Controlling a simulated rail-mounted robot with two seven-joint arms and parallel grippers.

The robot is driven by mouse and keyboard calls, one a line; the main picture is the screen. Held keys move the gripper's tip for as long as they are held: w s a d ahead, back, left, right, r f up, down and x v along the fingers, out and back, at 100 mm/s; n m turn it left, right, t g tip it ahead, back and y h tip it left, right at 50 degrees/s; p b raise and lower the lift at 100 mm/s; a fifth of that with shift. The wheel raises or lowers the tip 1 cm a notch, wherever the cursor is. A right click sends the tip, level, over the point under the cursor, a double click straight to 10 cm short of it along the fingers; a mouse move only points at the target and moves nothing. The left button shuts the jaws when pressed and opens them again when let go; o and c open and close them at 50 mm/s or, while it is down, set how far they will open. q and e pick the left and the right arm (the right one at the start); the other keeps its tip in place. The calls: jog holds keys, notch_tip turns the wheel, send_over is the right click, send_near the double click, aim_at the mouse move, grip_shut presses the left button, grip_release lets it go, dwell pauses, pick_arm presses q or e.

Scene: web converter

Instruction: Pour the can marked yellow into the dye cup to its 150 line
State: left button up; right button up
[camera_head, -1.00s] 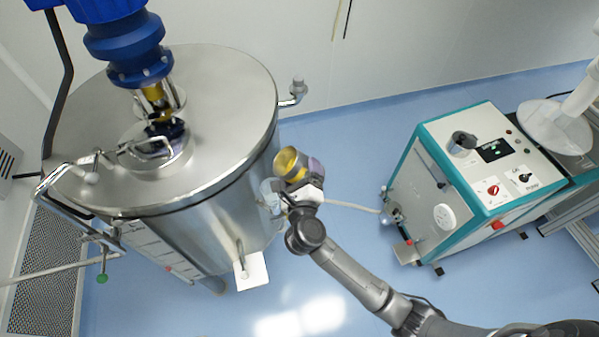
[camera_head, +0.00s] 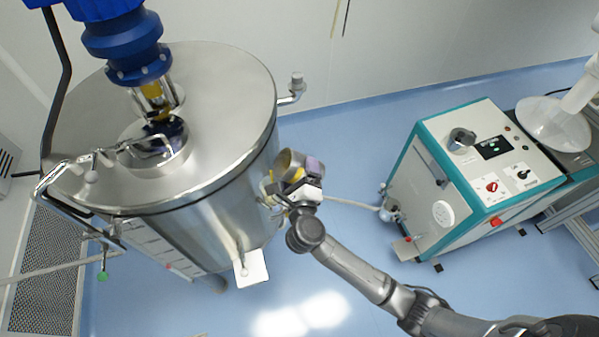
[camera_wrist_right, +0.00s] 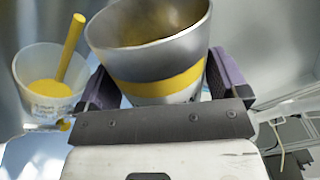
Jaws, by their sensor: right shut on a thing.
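The metal can with a yellow band (camera_wrist_right: 150,80) is held in my right gripper (camera_head: 292,187), whose purple fingers sit on both sides of it in the wrist view. The can is tilted and yellow shows inside its mouth. The translucent dye cup (camera_wrist_right: 42,104) stands left of the can and holds yellow liquid; its printed marks are too small to read. A yellow rod-like column (camera_wrist_right: 70,45) rises from that liquid to near the can's lip; I cannot tell whether it is a pouring stream or a stick. The cup is mostly hidden in the head view. My left gripper is out of view.
A large steel tank (camera_head: 215,85) with a blue motor (camera_head: 125,45) stands at the left, close beside the can. A white and teal machine (camera_head: 455,175) with knobs stands at the right. Blue floor (camera_head: 345,130) lies open between them.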

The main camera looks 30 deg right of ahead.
jog(key=shift+r+n+p, duration=0.3)
jog(key=shift+r+p, duration=0.15)
jog(key=shift+p, duration=0.15)
dwell(0.4)
jog(key=shift+w+a+r+n+p, duration=0.1)
jog(key=shift+r+n+p, duration=0.25)
jog(key=shift+n, duration=0.35)
jog(key=shift+p, duration=0.3)
